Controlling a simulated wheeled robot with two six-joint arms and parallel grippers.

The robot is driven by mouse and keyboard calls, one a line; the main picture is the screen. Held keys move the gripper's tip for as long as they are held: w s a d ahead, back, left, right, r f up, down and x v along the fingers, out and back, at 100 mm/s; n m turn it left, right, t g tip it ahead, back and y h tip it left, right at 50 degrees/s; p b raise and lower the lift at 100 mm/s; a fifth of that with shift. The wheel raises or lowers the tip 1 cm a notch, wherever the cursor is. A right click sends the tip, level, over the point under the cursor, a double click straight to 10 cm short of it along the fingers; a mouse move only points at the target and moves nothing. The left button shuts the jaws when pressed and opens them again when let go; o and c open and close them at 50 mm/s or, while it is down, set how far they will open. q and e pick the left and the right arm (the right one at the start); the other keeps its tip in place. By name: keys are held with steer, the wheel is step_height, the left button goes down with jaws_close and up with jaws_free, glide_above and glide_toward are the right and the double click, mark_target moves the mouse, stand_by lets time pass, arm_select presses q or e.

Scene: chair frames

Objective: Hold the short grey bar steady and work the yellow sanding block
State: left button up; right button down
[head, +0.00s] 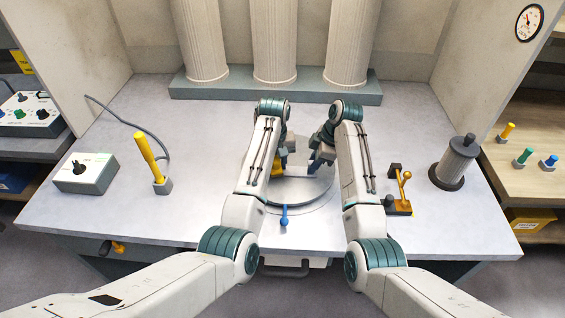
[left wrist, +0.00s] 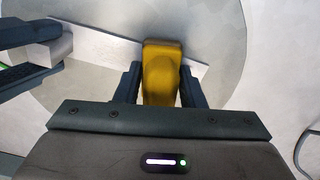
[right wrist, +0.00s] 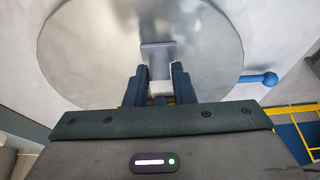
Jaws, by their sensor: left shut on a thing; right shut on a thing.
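The yellow sanding block (left wrist: 161,75) stands between the fingers of my left gripper (left wrist: 160,85), which is shut on it. The block lies across the short grey bar (left wrist: 105,46) near the bar's right end in the left wrist view; whether they touch is hard to tell. My right gripper (right wrist: 158,85) is shut on the other end of the bar, above the round grey plate (right wrist: 90,60). In the head view, my left gripper (head: 280,163) and right gripper (head: 318,158) are close together over the plate. The bar is mostly hidden there, and a little of the yellow block shows.
A blue-knobbed lever (head: 284,215) sits at the plate's front edge. A yellow-handled tool (head: 150,157) and a switch box (head: 86,173) stand on the left. An orange fixture (head: 402,193) and a grey cylinder (head: 455,163) stand on the right. Columns (head: 274,40) line the back.

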arm_select(q)
steer(key=shift+a, duration=0.25)
steer(key=shift+r, duration=2)
steer(key=shift+f, duration=0.1)
steer(key=shift+a+f, duration=0.1)
steer(key=shift+f, duration=1)
steer(key=shift+f, duration=0.8)
steer(key=shift+r, duration=0.1)
